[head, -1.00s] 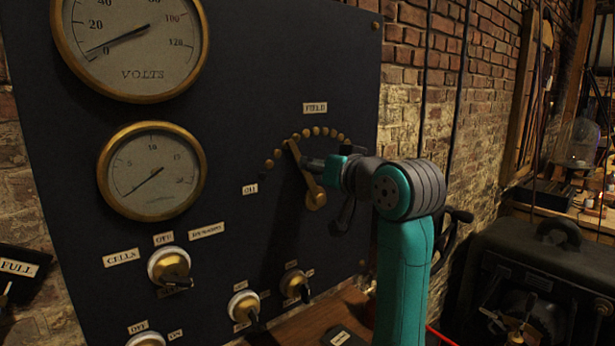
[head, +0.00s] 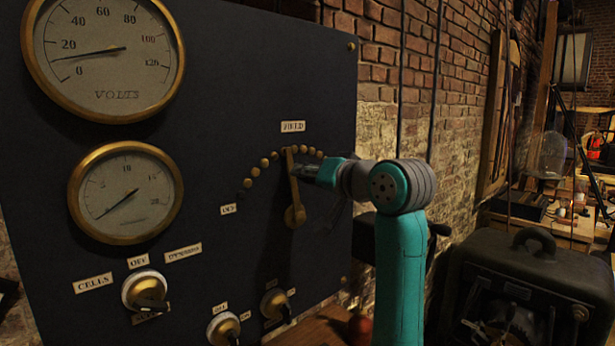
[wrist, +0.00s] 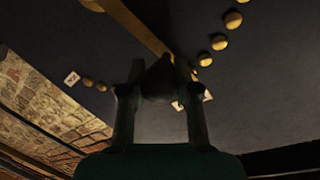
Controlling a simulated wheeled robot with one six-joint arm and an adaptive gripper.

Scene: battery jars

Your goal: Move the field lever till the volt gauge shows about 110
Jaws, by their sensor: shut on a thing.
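The brass field lever (head: 294,188) is nearly upright on the dark panel, its top at the middle of an arc of brass studs (head: 264,163). The volt gauge (head: 104,57) at upper left has its needle between 0 and 20, roughly 10. My gripper (head: 309,174) reaches the lever's upper part from the right. In the wrist view my gripper (wrist: 160,95) is shut on the lever's dark knob (wrist: 160,80), with the brass lever bar (wrist: 140,25) just beyond. The exact finger contact is dim.
A smaller gauge (head: 125,193) is below the volt gauge. A cells switch (head: 145,291) and other knobs (head: 276,304) sit low on the panel. A dark machine (head: 535,290) stands at right. A brick wall (head: 385,55) is behind.

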